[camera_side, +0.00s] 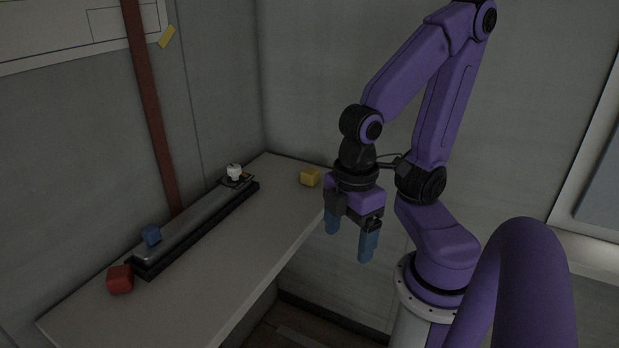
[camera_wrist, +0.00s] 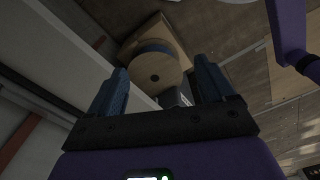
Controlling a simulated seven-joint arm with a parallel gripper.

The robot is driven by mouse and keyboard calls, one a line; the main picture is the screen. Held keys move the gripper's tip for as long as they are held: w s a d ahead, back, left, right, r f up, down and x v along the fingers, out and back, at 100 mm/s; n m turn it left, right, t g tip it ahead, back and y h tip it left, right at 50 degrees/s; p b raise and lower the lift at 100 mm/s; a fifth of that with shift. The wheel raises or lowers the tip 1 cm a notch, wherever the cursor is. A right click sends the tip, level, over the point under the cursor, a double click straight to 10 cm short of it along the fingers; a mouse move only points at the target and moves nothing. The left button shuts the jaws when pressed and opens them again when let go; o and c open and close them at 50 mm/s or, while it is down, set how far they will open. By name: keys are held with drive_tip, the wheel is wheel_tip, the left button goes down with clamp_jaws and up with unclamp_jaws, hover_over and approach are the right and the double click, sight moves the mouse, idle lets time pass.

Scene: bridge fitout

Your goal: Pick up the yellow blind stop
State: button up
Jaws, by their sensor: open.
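The yellow blind stop (camera_side: 310,177), a small block, sits on the shelf near its far right end in the side view. My gripper (camera_side: 349,241) is open and empty, with blue fingers pointing down. It appears to the right of the yellow block, apart from it, around the shelf's right edge. In the wrist view my gripper (camera_wrist: 161,88) shows both fingers spread with nothing held between them. I cannot make out the yellow block in the wrist view.
A red block (camera_side: 120,279) and a blue block (camera_side: 151,236) are at the near left. A dark rail (camera_side: 195,226) with a white knob (camera_side: 234,172) lies along the shelf (camera_side: 225,270). The wrist view shows a round spool-like object (camera_wrist: 155,72) below.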

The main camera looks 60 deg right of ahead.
drive_tip(key=shift+w, duration=0.1)
drive_tip(key=w+d+f+h, duration=0.2)
drive_tip(key=w+d+h, duration=0.15)
drive_tip(key=w, duration=0.45)
drive_tip(key=n+h, duration=0.4)
drive_tip(key=h, duration=0.6)
approach(314, 172)
drive_tip(key=shift+g, duration=0.4)
drive_tip(key=a, duration=0.1)
drive_tip(key=w+a, duration=0.1)
drive_tip(key=a, duration=0.1)
drive_tip(key=w+a+r, duration=0.1)
drive_tip(key=a, duration=0.1)
drive_tip(key=shift+w+a+r, duration=0.15)
drive_tip(key=shift+w+d+f+n+h, duration=0.1)
drive_tip(key=shift+d+f+n+h, duration=0.1)
drive_tip(key=shift+d, duration=0.15)
drive_tip(key=shift+w+d+f+n+h, duration=0.1)
drive_tip(key=shift+d+n, duration=0.1)
drive_tip(key=shift+d, duration=0.15)
drive_tip(key=x, duration=1.7)
drive_tip(key=shift+s+a+f, duration=0.1)
drive_tip(key=shift+s+f, duration=0.05)
drive_tip(key=shift+s, duration=0.1)
drive_tip(key=c, duration=1.1)
